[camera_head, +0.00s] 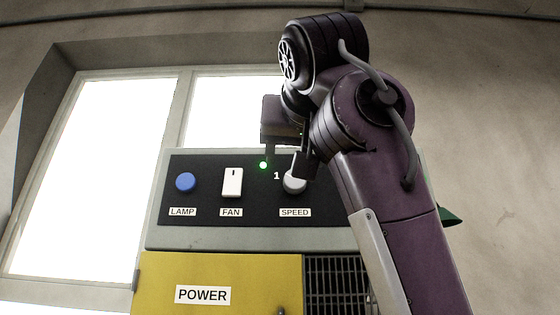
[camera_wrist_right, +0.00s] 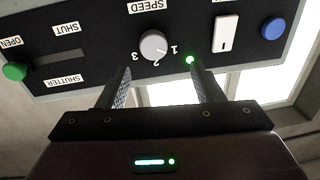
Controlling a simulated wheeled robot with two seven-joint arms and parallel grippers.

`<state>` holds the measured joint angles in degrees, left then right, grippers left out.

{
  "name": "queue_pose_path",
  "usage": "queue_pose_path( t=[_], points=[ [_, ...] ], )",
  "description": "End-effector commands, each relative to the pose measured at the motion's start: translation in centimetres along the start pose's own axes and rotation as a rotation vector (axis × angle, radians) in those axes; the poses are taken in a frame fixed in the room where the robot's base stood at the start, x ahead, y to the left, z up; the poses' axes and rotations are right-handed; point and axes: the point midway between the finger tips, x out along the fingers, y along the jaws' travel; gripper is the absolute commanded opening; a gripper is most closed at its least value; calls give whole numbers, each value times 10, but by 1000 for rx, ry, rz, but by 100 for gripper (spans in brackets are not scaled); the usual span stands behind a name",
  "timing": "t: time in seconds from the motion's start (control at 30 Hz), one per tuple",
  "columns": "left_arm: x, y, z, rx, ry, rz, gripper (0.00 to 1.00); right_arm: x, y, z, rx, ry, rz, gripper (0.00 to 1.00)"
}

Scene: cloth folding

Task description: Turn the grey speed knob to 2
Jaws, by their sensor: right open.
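The grey speed knob (camera_wrist_right: 153,45) is on the black control panel, above the SPEED label in the head view. The numbers 1, 2 and 3 stand around it in the wrist view, which shows the panel upside down. A faint line on the knob seems to point towards 1, but it is small. In the head view the knob (camera_head: 294,184) is partly covered by my right gripper (camera_head: 284,165). My right gripper (camera_wrist_right: 161,70) is open and empty, its two fingers apart in front of the knob, not closed on it. My left gripper is not in view.
A green lamp (camera_head: 263,165) is lit beside the 1. The white fan switch (camera_head: 232,182) and blue lamp button (camera_head: 185,182) are to the left. A yellow POWER door (camera_head: 220,275) is below.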

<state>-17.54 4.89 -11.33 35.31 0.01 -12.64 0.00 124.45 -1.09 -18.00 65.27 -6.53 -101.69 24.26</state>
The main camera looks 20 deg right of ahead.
Motion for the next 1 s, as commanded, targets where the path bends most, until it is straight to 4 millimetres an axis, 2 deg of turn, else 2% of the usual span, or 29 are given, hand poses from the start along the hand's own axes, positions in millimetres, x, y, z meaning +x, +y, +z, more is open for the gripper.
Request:
queue_pose_path(
  t=[0.2,0.4,0.77,1.0],
  points=[
    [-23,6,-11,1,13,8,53,38,2,-4,4,-4,1,60],
    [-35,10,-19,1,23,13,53,62,1,-2,5,-1,-1,60],
    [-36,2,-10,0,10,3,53,70,2,0,8,2,-2,60],
    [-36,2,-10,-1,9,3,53,70,2,0,8,1,-2,32]
  ],
)
